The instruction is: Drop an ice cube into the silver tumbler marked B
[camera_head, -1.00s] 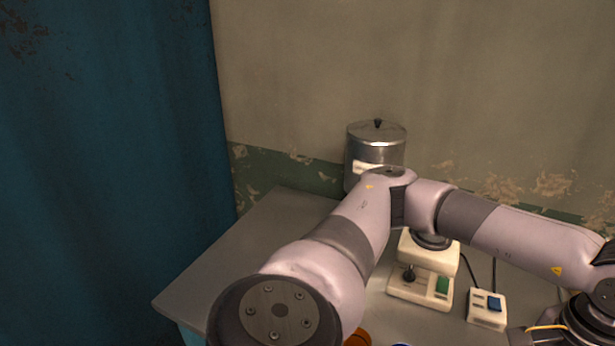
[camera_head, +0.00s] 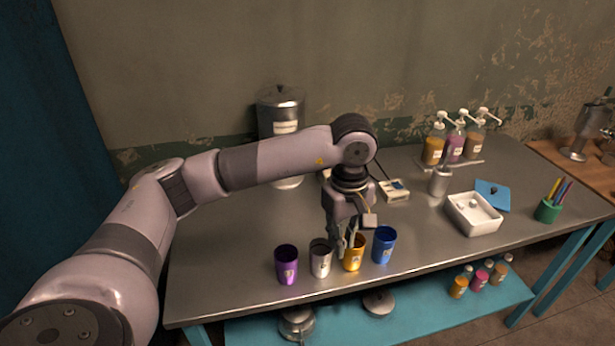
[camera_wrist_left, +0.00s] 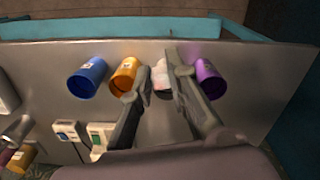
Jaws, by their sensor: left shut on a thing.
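The silver tumbler (camera_head: 320,260) stands upright in a row of tumblers near the table's front edge; I cannot read its label. My left gripper (camera_head: 346,240) points down close beside it, in front of the gold tumbler (camera_head: 354,258). In the left wrist view, its fingertips (camera_wrist_left: 158,72) appear over the silver tumbler (camera_wrist_left: 163,92), one finger partly covering it. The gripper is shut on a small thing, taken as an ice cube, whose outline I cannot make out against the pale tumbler. A white box (camera_head: 474,229) with small pale pieces inside stands at the right. My right gripper is not seen.
A purple tumbler (camera_head: 286,265) stands left of the silver one; a blue tumbler (camera_head: 384,246) stands right of the gold one. Pump bottles (camera_head: 456,144), a metal canister (camera_head: 280,115) and a green pen cup (camera_head: 547,211) stand farther off. The table's left part is clear.

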